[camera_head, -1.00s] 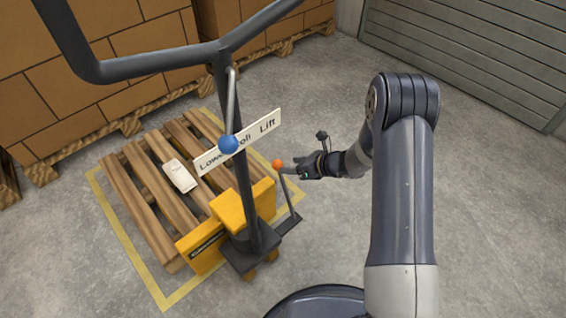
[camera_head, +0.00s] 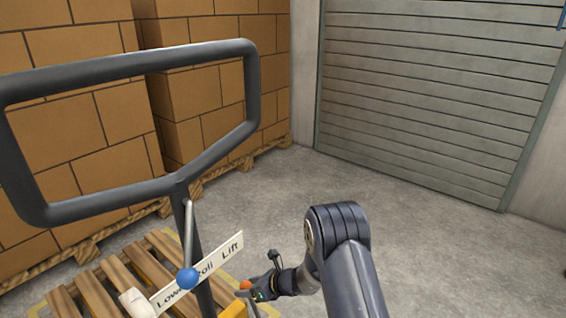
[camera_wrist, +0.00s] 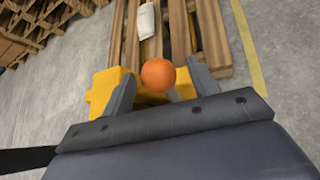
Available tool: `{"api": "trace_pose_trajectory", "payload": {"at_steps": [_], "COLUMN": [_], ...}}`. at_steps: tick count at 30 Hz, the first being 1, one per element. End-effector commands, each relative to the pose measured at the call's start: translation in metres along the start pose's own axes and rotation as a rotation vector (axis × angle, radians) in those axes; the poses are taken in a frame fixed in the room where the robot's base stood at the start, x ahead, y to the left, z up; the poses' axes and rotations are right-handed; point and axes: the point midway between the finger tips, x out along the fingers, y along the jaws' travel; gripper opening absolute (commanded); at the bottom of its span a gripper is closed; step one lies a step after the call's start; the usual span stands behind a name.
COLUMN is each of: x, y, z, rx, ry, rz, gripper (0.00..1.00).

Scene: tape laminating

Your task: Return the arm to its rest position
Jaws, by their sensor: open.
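My arm reaches down from the right in the head view, and my gripper (camera_head: 254,290) is low in the picture beside the orange knob (camera_head: 245,285) of a lever. In the wrist view the two grey fingers of my gripper (camera_wrist: 162,88) stand apart, with the orange knob (camera_wrist: 158,75) showing between them. I cannot tell whether either finger touches it. The gripper holds nothing that I can see. The knob's lever is mostly hidden.
A wooden pallet (camera_head: 90,290) carries a white packet (camera_head: 137,303). Stacked boxes (camera_head: 65,130) line the back left. Floor before the shutter (camera_head: 430,100) is clear.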

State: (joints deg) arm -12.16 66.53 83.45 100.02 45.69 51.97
Motion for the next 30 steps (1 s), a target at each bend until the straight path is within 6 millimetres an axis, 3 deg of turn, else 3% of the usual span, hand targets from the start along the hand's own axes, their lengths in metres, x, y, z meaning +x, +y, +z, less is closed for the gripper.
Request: {"api": "trace_pose_trajectory", "payload": {"at_steps": [3,8,15,28,30], "x": [0.022,0.04,0.028,0.036,0.022], "y": [0.0,0.0,0.002,0.0,-0.001], "z": [-0.002,-0.001,-0.002,0.0,0.002], "rx": [-0.002,0.0,0.002,-0.002,0.001], "ry": [0.001,0.0,0.0,-0.001,0.0], "rz": [0.001,0.001,-0.001,0.0,-0.003], "gripper": [0.57,0.57,0.57,0.57,0.57]}}
